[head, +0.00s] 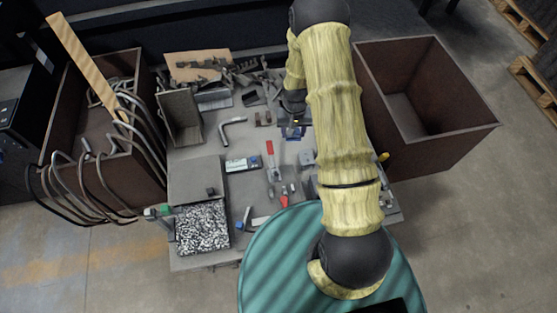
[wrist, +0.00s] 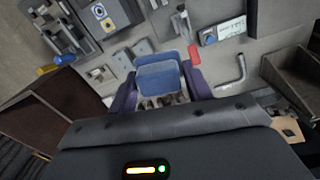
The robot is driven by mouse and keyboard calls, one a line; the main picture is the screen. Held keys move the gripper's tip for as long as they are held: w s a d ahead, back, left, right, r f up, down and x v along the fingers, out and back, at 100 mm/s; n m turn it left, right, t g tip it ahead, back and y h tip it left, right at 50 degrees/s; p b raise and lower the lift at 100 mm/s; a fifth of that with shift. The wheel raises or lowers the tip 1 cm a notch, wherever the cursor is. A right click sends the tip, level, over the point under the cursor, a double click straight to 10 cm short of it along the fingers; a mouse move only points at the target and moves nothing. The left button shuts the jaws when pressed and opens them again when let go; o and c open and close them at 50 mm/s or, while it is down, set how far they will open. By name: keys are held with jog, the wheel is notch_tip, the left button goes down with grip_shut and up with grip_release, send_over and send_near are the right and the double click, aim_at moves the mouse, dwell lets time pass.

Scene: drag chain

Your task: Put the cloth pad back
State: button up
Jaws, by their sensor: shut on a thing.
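The cloth pad (wrist: 158,77) is a blue block-like piece between the two dark purple fingers of my gripper (wrist: 161,68) in the wrist view. My gripper is shut on it, with a finger along each side. In the head view my gripper (head: 292,123) is over the back right part of the grey table, and a bit of blue shows at its tip. My arm hides part of the table there. I cannot tell whether the pad touches the table.
The grey table (head: 205,148) carries a red-handled clamp (head: 270,150), a bent pipe (head: 232,125), a tray of speckled pieces (head: 202,228) and dark chain pieces (head: 240,77) at the back. Brown bins stand left (head: 130,75) and right (head: 440,140); cables hang over the left one.

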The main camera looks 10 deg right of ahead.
jog(key=w+d+f+m+b, duration=0.4)
jog(key=d+f+b, duration=0.1)
jog(key=f+b, duration=0.3)
jog(key=w+d+f+m+b, duration=0.3)
jog(key=w+d+f+b, duration=0.1)
jog(key=f+b, duration=0.5)
jog(key=w+d+f+m+b, duration=0.4)
jog(key=d+f+b, duration=0.3)
jog(key=f+b, duration=0.2)
jog(key=shift+w+f+m, duration=0.2)
jog(key=shift+f+m, duration=0.1)
jog(key=shift+f, duration=0.05)
jog(key=b, duration=0.5)
send_over(280, 156)
notch_tip(280, 156, down, 5)
jog(key=shift+w+a+f, duration=0.1)
jog(key=shift+a, duration=0.05)
jog(key=shift+f+b, duration=0.3)
jog(key=shift+f, duration=0.4)
jog(key=shift+f, duration=0.25)
jog(key=o, duration=0.9)
